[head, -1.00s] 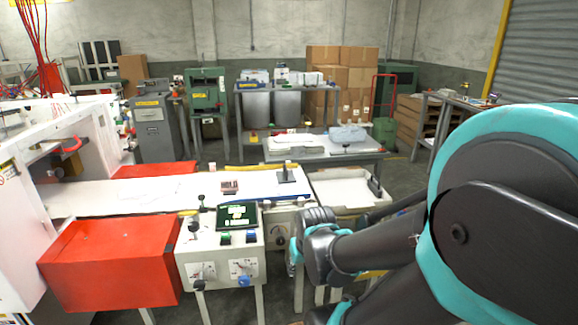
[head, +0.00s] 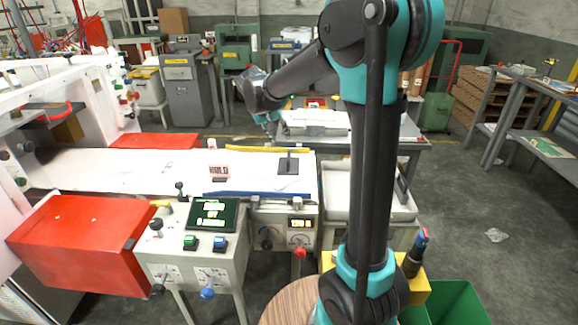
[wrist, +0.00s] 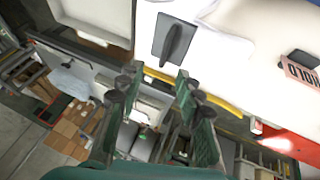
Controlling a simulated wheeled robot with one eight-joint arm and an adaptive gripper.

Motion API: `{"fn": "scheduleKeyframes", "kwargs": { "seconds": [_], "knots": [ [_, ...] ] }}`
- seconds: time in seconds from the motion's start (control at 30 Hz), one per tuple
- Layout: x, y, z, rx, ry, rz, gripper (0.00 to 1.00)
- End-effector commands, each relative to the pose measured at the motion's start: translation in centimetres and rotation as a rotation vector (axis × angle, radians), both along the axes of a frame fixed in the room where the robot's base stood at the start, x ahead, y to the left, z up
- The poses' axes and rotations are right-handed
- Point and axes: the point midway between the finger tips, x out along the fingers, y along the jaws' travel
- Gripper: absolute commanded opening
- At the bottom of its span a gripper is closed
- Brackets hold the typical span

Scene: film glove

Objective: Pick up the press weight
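The press weight (head: 289,163) seems to be the dark grey flat plate with an upright handle. It lies on the white bed of the machine, near its right end. In the wrist view the plate and its handle (wrist: 175,42) show at the top, beyond my fingertips and apart from them. My gripper (wrist: 156,82) has its two green fingers spread wide with nothing between them. In the head view my arm reaches up and over to the left; its fingers are hard to make out there.
A small HOLD sign (head: 219,171) stands left of the plate. A yellow strip (head: 268,149) runs behind it and a blue strip in front. A control box (head: 200,250) with knobs and a screen stands in front. A white tray (head: 340,205) is right of the bed.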

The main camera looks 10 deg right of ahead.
Motion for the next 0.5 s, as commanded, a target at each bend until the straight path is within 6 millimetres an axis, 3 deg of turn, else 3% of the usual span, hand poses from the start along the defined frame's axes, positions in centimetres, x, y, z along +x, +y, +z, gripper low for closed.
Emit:
{"fn": "scheduleKeyframes", "kwargs": {
  "seconds": [0.17,0.5],
  "knots": [
    [1.6,0.8,0.1,-0.015,-0.012,-0.011,0.36],
    [3.9,-1.4,-5.2,-0.016,-0.012,-0.013,0.36]
  ]
}}
